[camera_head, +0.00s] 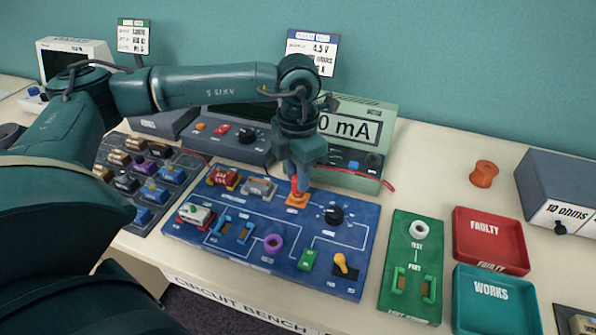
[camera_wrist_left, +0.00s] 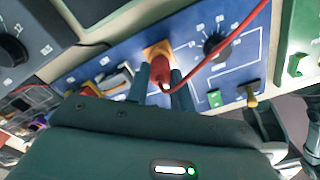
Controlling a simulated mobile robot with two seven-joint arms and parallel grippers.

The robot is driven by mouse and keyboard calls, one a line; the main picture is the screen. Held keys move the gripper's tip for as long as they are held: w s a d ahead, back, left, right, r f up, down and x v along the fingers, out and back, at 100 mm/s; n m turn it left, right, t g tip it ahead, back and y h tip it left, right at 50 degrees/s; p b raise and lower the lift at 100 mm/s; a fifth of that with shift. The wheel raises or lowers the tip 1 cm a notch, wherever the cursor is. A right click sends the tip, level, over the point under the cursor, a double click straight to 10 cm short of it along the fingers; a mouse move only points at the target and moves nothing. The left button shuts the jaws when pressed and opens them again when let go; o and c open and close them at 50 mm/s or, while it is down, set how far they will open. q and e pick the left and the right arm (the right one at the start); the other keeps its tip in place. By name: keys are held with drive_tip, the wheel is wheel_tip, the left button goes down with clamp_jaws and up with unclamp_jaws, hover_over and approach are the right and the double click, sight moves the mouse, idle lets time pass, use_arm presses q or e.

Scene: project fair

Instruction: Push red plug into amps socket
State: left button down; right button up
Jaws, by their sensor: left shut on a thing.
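My left gripper (camera_head: 299,180) points down over the blue circuit board and is shut on the red plug (camera_head: 294,187). In the left wrist view the fingers (camera_wrist_left: 161,88) stand on either side of the red plug (camera_wrist_left: 160,68), and a red lead (camera_wrist_left: 235,38) runs up to the right. The orange socket (camera_head: 297,202) is right under the plug; it also shows in the wrist view (camera_wrist_left: 152,50). The plug's tip is at or in the socket, but I cannot tell how deep. The socket's label is not readable. My right gripper is out of view.
The mA meter (camera_head: 350,130) stands close behind. A green test board (camera_head: 411,265) and red tray (camera_head: 490,240) lie to the right.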

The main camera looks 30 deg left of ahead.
use_arm(q)
drive_tip(key=shift+f+b, duration=0.5)
drive_tip(key=shift+f, duration=0.1)
idle(0.3)
drive_tip(key=c, duration=0.7)
unclamp_jaws()
drive_tip(key=shift+o, duration=0.2)
drive_tip(key=shift+r, duration=0.1)
drive_tip(key=shift+r+p, duration=1)
drive_tip(key=shift+r, duration=0.45)
drive_tip(key=shift+r+p, duration=1.45)
drive_tip(key=shift+r, duration=1.05)
